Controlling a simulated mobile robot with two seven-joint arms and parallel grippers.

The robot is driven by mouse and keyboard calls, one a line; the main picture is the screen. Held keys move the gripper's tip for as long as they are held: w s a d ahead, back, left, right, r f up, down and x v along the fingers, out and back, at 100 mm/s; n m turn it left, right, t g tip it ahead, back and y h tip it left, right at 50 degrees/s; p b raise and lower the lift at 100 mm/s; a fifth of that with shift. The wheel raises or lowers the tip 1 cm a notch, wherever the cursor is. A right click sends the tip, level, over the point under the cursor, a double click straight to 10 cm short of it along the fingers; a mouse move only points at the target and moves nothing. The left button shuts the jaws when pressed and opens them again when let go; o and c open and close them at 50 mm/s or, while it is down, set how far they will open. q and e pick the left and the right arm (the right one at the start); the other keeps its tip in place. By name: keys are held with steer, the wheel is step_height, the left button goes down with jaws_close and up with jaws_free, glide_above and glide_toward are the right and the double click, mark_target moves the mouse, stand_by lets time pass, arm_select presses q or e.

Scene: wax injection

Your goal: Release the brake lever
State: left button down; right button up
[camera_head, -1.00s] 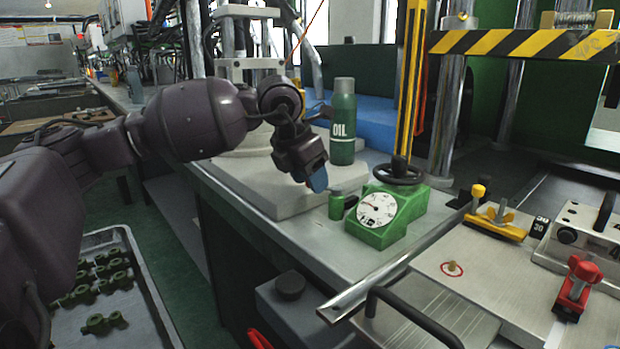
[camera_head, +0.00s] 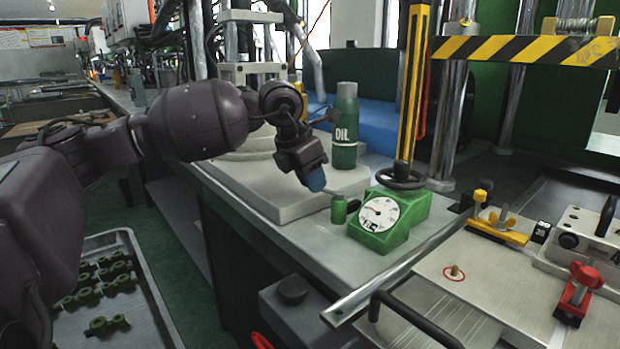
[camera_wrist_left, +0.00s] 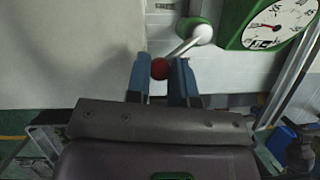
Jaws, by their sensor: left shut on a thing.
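The brake lever (camera_wrist_left: 188,45) has a pale rod, a red ball knob (camera_wrist_left: 160,68) and a green base with a light cap. In the head view its small green base (camera_head: 339,210) stands left of the green gauge box (camera_head: 405,228). My left gripper (camera_head: 316,181) is at the lever's free end, left of the base and above the bench edge. In the left wrist view its blue fingers (camera_wrist_left: 160,80) stand on either side of the knob and are shut on it. In the head view the knob is hidden by the fingers. My right gripper is not in view.
A green oil bottle (camera_head: 345,135) stands behind the gripper on the bench. The gauge box with its dark handwheel (camera_head: 400,178) is close on the right. A metal plate with a red clamp (camera_head: 577,292) lies farther right. A tray of green parts (camera_head: 140,262) is lower left.

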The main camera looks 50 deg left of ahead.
arm_select(q)
steer(key=m, duration=0.1)
steer(key=w+m, duration=0.1)
steer(key=f+m+h, duration=0.1)
steer(key=shift+w+a+g+b, duration=0.25)
steer(key=shift+a+g+b, duration=0.05)
steer(key=shift+b, duration=0.1)
steer(key=shift+w+m+h+b, duration=0.3)
steer(key=shift+m+b, duration=0.15)
steer(key=shift+m, duration=0.55)
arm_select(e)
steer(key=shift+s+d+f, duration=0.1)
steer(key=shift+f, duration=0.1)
arm_select(q)
steer(key=shift+g, duration=0.3)
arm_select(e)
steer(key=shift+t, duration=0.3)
arm_select(q)
steer(key=c, duration=1.3)
jaws_free()
steer(key=o, duration=0.3)
steer(key=shift+w, duration=0.15)
steer(key=shift+r, duration=0.1)
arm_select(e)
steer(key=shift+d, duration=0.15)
arm_select(q)
steer(key=shift+r, duration=0.2)
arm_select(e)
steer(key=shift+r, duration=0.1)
